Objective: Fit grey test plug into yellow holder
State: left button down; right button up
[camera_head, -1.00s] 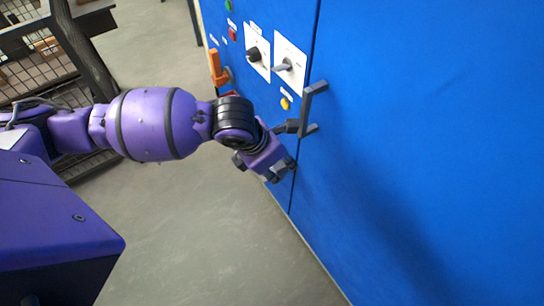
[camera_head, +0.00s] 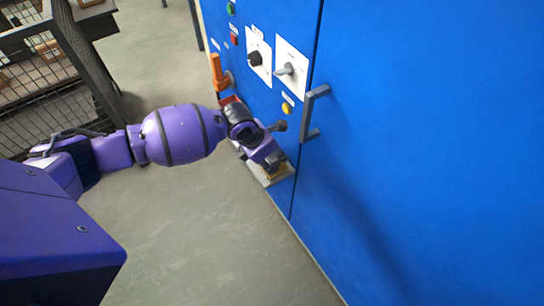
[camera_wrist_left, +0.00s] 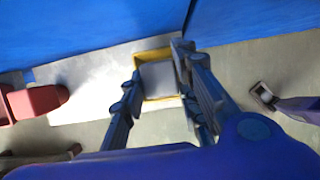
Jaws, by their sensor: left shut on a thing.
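My left gripper (camera_head: 279,170) is low beside the blue cabinet, over a small pale shelf (camera_head: 256,172). In the left wrist view its two fingers (camera_wrist_left: 159,88) are shut on the grey test plug (camera_wrist_left: 158,79), a square grey block between them. The yellow holder (camera_wrist_left: 152,55) shows as a yellow frame around the plug's far and side edges. The plug lines up with the frame in this view, but I cannot tell how deep it sits. The gripper mostly hides plug and holder in the head view. My right gripper is not in view.
The blue cabinet (camera_head: 420,110) has a grey door handle (camera_head: 312,112), knobs on white plates (camera_head: 291,68) and an orange lever (camera_head: 216,72). A red part (camera_wrist_left: 32,101) stands at the shelf's left in the wrist view. A mesh cage (camera_head: 45,75) stands at the far left.

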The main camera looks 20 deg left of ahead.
pick_arm(q)
jog(key=shift+f, duration=0.35)
jog(key=c, duration=1.3)
grip_release()
jog(key=shift+c, duration=0.2)
jog(key=shift+r, duration=0.1)
